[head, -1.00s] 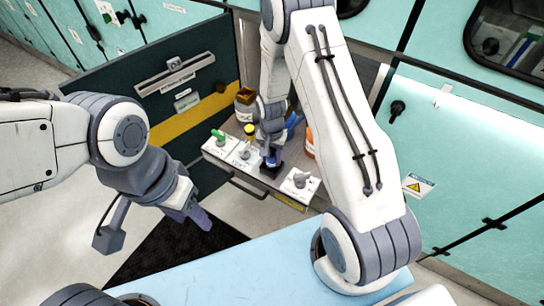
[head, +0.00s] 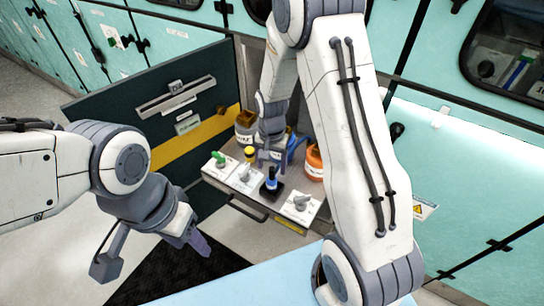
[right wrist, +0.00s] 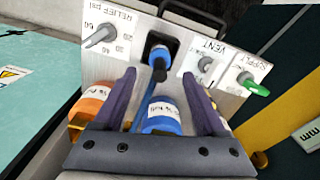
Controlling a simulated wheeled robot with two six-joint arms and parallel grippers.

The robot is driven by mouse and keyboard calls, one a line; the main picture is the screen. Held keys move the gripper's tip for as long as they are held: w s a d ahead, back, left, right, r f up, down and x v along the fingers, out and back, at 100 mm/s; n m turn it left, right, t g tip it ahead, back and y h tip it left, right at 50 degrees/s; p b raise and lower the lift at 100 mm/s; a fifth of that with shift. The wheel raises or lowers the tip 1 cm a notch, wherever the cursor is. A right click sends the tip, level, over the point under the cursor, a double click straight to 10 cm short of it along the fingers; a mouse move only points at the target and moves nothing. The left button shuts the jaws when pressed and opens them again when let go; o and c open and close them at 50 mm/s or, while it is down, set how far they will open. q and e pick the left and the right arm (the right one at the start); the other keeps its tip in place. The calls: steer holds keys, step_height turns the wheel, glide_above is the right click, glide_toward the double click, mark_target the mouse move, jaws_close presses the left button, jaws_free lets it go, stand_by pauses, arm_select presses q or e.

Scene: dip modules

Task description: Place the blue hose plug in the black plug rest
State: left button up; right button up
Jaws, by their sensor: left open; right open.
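The blue hose plug (head: 271,178) stands upright in the black plug rest (head: 272,193) at the front middle of the drawer panel. In the right wrist view the plug (right wrist: 159,57) sits within the black rest (right wrist: 151,39), ahead of the fingertips. My right gripper (head: 270,158) is open and empty, just behind and apart from the plug; its two fingers spread in the wrist view (right wrist: 163,90). My left gripper (head: 195,240) is open and empty, low at the left, away from the drawer.
An orange canister (head: 314,162) and a blue canister (right wrist: 161,116) stand behind.

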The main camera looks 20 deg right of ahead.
mark_target(270, 179)
steer(key=s+a+r+n, duration=0.3)
steer(key=a+r, duration=0.2)
steer(key=r, duration=0.1)
steer(key=s+a+r+n, duration=0.2)
steer(key=s+a+r, duration=0.2)
steer(key=r, duration=0.2)
steer(key=s+a+r+n, duration=0.2)
steer(key=s+n, duration=0.3)
steer(key=s, duration=0.3)
steer(key=s+a+r+n+y, duration=0.1)
steer(key=s+a+r+n, duration=0.2)
steer(key=s+n, duration=0.2)
steer(key=s, duration=0.3)
steer(key=shift+s+r, duration=0.4)
steer(key=shift+d, duration=0.1)
